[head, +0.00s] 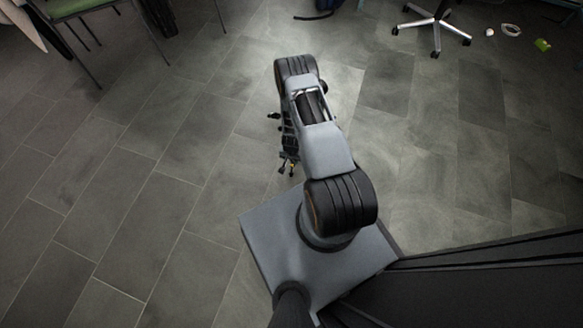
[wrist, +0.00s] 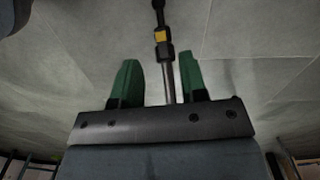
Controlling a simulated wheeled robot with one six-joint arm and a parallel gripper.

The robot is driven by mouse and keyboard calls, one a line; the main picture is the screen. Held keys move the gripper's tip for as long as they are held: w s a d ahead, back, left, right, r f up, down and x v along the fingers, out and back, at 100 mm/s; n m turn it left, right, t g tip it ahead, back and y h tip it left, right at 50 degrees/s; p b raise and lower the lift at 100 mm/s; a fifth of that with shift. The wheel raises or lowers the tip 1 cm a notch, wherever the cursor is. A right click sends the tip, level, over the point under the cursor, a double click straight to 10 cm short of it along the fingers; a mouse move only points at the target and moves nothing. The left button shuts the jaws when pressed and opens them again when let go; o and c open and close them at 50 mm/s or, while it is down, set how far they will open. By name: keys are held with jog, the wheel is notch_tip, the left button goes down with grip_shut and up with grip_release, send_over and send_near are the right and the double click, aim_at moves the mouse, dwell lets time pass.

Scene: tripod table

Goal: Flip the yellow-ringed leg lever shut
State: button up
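In the wrist view, a thin tripod leg runs down the middle, black at the top and a silver tube below. A yellow ring (wrist: 160,36) circles it, with a black clamp block (wrist: 165,51) just below. I cannot make out whether the lever on that clamp stands out or lies flat. My gripper (wrist: 159,60) is open, its two green fingers apart. The silver tube (wrist: 169,80) shows between the fingers, nearer the right one; I cannot tell whether it touches. In the head view my arm hides my gripper and most of the tripod.
Grey tiled floor (head: 150,190) is clear to the left in the head view. A green-seated chair (head: 75,8) stands at the top left and a wheeled chair base (head: 435,25) at the top right. Small items, one green (head: 542,45), lie at the far right.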

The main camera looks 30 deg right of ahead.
aim_at(292, 166)
jog(key=shift+f+b, duration=0.95)
jog(key=shift+f, duration=1.95)
grip_shut()
